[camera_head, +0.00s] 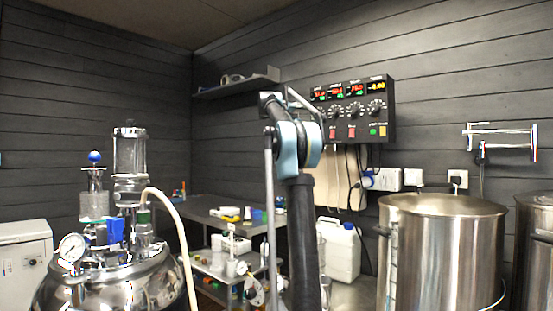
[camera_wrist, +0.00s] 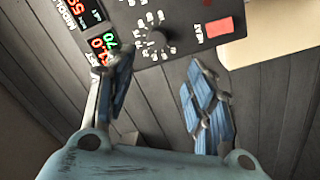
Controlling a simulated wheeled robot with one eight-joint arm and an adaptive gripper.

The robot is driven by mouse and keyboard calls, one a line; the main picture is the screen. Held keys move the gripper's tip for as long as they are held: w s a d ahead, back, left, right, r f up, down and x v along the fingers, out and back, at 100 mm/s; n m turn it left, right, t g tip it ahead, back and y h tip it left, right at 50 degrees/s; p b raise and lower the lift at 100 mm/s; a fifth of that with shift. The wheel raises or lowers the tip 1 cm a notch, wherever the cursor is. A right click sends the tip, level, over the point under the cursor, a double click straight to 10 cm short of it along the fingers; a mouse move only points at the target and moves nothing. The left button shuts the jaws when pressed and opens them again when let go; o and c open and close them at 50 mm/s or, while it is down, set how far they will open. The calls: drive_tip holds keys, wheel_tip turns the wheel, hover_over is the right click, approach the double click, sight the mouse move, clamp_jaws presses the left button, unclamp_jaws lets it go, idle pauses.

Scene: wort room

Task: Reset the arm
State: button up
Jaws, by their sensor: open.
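My arm stands raised in the middle of the head view, in front of the back wall. My gripper (camera_wrist: 160,72) shows in the wrist view with its two blue-padded fingers spread apart. Nothing is between the fingers. Beyond them is part of the black control panel (camera_wrist: 185,22), with a knob, lit digits and a red switch, seen tilted. In the head view the same panel (camera_head: 345,120) is on the wall, just right of my raised arm. My fingers cannot be made out clearly in the head view.
A steel vessel with a gauge and glass column (camera_head: 110,285) stands at left. A large steel kettle (camera_head: 445,250) stands at right. Behind my arm are a grey table (camera_head: 200,215), a white canister (camera_head: 340,250) and a wall shelf (camera_head: 235,87) bearing items.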

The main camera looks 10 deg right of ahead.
drive_tip(key=s+a+f+m+g+y, duration=0.1)
drive_tip(key=s+a+f+g+y, duration=0.15)
drive_tip(key=s+f, duration=1.15)
drive_tip(key=s+a+f+m+g+y, duration=0.1)
drive_tip(key=s+f+g+y, duration=0.2)
drive_tip(key=s+f, duration=1.1)
drive_tip(key=s+a+f+g+y, duration=0.1)
drive_tip(key=s+a+f+y, duration=0.2)
drive_tip(key=s+a+f, duration=0.3)
drive_tip(key=s+a+f+n+g+y, duration=0.1)
drive_tip(key=s+a+f+y, duration=0.2)
drive_tip(key=s+f, duration=1.3)
drive_tip(key=s+a+f+g+y, duration=0.1)
drive_tip(key=s+a+f+y, duration=0.2)
drive_tip(key=f, duration=1.9)
drive_tip(key=s+a, duration=0.5)
drive_tip(key=s, duration=0.3)
drive_tip(key=shift+a+f+n, duration=0.3)
drive_tip(key=shift+a, duration=0.05)
drive_tip(key=shift+y, duration=0.25)
drive_tip(key=shift+w+f+g, duration=0.2)
drive_tip(key=shift+w+g, duration=0.05)
drive_tip(key=shift+w, duration=0.25)
